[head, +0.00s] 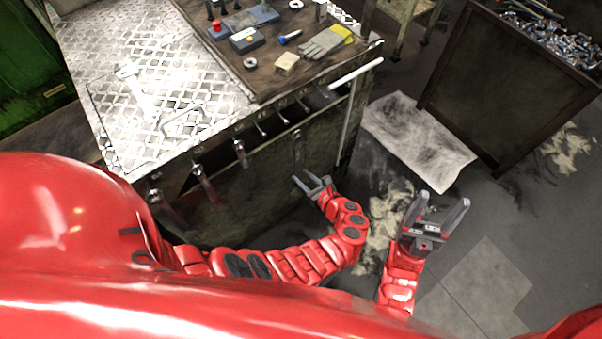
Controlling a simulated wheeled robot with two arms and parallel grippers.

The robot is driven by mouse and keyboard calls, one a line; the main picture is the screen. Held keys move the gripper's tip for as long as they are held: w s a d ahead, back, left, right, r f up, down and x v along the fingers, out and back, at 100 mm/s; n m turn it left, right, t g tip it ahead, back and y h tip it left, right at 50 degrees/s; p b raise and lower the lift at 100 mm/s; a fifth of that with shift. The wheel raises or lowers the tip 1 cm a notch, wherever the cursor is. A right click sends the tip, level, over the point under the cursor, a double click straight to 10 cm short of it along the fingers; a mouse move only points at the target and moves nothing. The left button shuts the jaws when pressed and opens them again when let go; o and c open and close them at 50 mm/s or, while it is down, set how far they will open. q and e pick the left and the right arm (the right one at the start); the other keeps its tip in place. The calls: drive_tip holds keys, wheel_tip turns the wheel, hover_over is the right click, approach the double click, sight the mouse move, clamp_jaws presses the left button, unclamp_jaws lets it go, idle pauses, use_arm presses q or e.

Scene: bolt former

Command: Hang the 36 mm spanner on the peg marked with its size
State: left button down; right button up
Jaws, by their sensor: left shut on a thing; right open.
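My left gripper (312,182) is low in front of the dark front face of the bench, close to its right end. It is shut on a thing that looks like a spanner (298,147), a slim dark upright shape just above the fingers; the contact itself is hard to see. Whether its head is on a peg, I cannot tell. Several pegs (260,130) stick out along the bench's front edge, and other spanners (240,153) hang from pegs further left. No size marks are readable. My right gripper (437,212) is open and empty over the floor.
The bench has a tread-plate top (190,60) and a brown board (270,75) with gloves (322,45), blocks and small tools. A pale bar (355,73) juts from its right corner. A dark bin (510,90) of metal parts stands right.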

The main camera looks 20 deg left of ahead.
use_arm(q)
drive_tip(key=shift+w+a+r+b, duration=0.15)
drive_tip(key=shift+w+a+b, duration=0.25)
drive_tip(key=shift+w+a, duration=0.6)
drive_tip(key=shift+s+a+r+p, duration=0.1)
drive_tip(key=shift+p, duration=0.25)
idle(0.4)
drive_tip(key=shift+w+a, duration=0.5)
drive_tip(key=shift+a, duration=0.1)
idle(0.6)
drive_tip(key=shift+w+a, duration=0.2)
drive_tip(key=shift+a, duration=0.05)
drive_tip(key=shift+w+a+p, duration=0.3)
drive_tip(key=shift+w+a, duration=0.2)
drive_tip(key=shift+a, duration=0.15)
idle(1.1)
drive_tip(key=shift+c, duration=2.2)
unclamp_jaws()
drive_tip(key=shift+f, duration=0.2)
